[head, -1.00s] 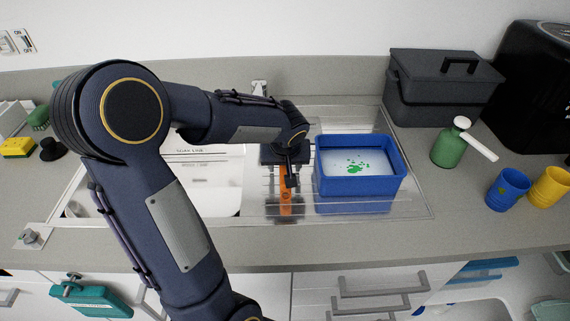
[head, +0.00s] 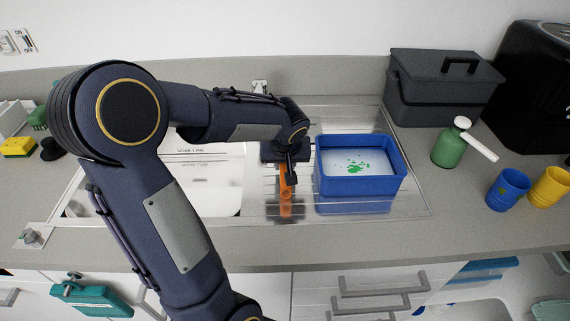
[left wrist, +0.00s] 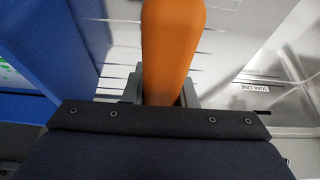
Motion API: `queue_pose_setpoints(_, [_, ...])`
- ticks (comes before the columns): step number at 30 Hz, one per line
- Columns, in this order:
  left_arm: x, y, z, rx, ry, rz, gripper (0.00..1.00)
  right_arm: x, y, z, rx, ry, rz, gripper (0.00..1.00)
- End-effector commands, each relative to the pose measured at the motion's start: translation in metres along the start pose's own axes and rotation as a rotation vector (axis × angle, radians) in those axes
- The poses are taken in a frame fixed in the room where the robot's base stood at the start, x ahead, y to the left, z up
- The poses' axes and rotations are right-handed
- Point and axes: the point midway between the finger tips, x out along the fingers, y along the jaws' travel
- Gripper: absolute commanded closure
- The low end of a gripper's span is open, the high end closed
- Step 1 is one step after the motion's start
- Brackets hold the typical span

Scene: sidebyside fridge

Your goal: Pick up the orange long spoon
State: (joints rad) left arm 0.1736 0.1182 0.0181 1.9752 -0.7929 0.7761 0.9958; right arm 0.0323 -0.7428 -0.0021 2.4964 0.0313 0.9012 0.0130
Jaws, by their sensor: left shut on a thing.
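The orange long spoon (head: 285,196) is over the metal drainboard between the sink basin and the blue tub. My left gripper (head: 290,175) is shut on it from above. In the left wrist view the spoon's orange handle (left wrist: 170,50) runs up between the two grey fingers (left wrist: 162,88). The gripper and arm hide part of the spoon in the head view. I cannot tell exactly how far it is from the drainboard. My right gripper is not in view.
A blue tub (head: 360,188) with a green-spotted inside stands just right of the spoon. The sink basin (head: 225,205) lies left. A dark lidded box (head: 440,95), a green bottle (head: 448,149), a blue cup (head: 507,190) and a yellow cup (head: 550,187) stand further right.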

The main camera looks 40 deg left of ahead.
Motion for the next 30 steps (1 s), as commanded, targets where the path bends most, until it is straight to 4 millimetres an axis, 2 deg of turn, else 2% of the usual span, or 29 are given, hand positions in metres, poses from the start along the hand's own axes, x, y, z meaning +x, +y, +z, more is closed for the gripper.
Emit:
queue_pose_setpoints(5, [-0.025, 0.001, -0.011, -0.002, 0.005, 0.004, 1.0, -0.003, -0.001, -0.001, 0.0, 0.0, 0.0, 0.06])
queue_pose_setpoints(8, [-0.048, 0.001, -0.002, 0.0, 0.007, 0.007, 1.0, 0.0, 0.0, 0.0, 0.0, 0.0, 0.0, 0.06])
queue_pose_setpoints(13, [-0.098, 0.001, 0.014, 0.001, 0.009, 0.008, 1.0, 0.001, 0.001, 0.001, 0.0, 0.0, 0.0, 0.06])
queue_pose_setpoints(18, [-0.13, 0.001, 0.047, 0.003, 0.006, 0.006, 1.0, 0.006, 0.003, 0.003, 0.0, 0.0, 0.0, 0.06])
queue_pose_setpoints(24, [-0.156, 0.0, 0.072, 0.001, 0.003, 0.003, 1.0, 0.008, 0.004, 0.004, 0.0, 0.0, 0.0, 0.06])
queue_pose_setpoints(30, [-0.166, 0.0, 0.082, 0.0, 0.001, 0.002, 1.0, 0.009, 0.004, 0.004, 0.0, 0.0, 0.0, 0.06])
